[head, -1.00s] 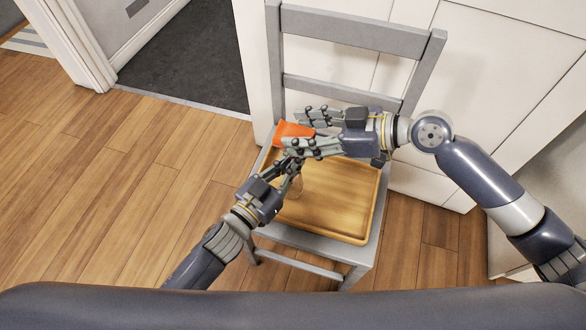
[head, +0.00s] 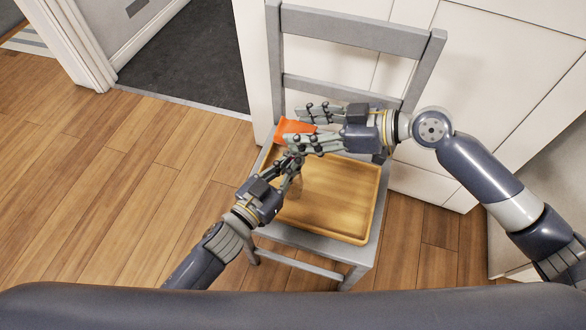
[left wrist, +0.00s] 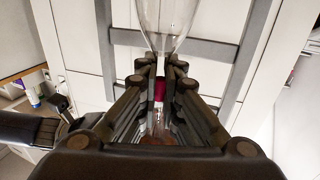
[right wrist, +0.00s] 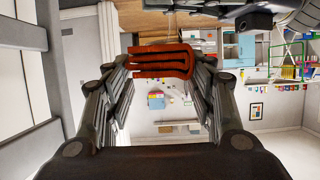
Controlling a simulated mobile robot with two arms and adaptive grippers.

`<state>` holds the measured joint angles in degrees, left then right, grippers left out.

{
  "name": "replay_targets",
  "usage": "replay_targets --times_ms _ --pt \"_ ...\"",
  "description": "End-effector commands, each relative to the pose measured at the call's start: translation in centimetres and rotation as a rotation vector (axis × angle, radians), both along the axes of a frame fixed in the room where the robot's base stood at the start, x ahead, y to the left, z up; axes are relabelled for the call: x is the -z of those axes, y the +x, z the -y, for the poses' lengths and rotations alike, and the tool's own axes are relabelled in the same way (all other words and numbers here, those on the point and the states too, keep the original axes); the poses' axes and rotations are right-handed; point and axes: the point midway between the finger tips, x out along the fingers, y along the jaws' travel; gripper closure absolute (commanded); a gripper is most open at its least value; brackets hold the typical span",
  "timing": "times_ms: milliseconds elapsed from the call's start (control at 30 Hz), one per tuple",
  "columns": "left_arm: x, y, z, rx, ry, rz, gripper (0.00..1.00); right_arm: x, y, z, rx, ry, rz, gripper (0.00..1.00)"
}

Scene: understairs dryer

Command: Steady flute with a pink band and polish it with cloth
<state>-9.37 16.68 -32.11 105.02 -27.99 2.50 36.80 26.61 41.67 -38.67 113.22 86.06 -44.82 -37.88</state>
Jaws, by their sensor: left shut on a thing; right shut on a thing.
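The glass flute shows best in the left wrist view (left wrist: 167,22), with its clear bowl beyond the fingertips and a pink band (left wrist: 159,90) between the fingers. My left gripper (head: 292,163) is shut on the flute over the tray. In the head view the fingers hide most of the glass. My right gripper (head: 297,130) is shut on the orange cloth (head: 291,126), just above and beyond the left fingertips. The folded cloth also shows between the fingertips in the right wrist view (right wrist: 163,59). Whether the cloth touches the glass is hidden.
A wooden tray (head: 345,205) lies on the seat of a grey chair (head: 362,39), below both grippers. The chair back stands behind the hands, with white panels (head: 490,70) behind it. Open wooden floor (head: 110,200) lies to the left.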

Motion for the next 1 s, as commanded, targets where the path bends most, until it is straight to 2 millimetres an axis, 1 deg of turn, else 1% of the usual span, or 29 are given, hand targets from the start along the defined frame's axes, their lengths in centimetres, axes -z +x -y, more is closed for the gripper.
replay_targets --times_ms 33,133,433,600,767,1000 --pt "0.7 -0.1 -0.1 -0.003 0.009 -0.013 1.0 0.0 0.0 0.0 0.0 0.001 0.001 0.71" --pt "0.7 -0.1 -0.1 -0.003 0.009 -0.014 1.0 0.1 -0.4 -0.2 -0.001 0.001 0.0 0.71" --pt "0.7 -0.1 -0.1 -0.003 0.009 -0.014 1.0 0.1 -2.7 -0.9 -0.001 0.001 0.001 0.71" --pt "0.7 -0.1 -0.1 -0.003 0.009 -0.014 1.0 0.2 -3.2 -1.0 0.001 0.001 0.002 0.71" --pt "0.7 -0.1 -0.1 -0.003 0.009 -0.014 1.0 0.2 -2.6 -0.9 0.001 0.0 0.002 0.71" --pt "0.7 -0.1 -0.1 -0.003 0.008 -0.013 1.0 0.3 -0.7 -0.3 0.001 0.0 0.001 0.71"
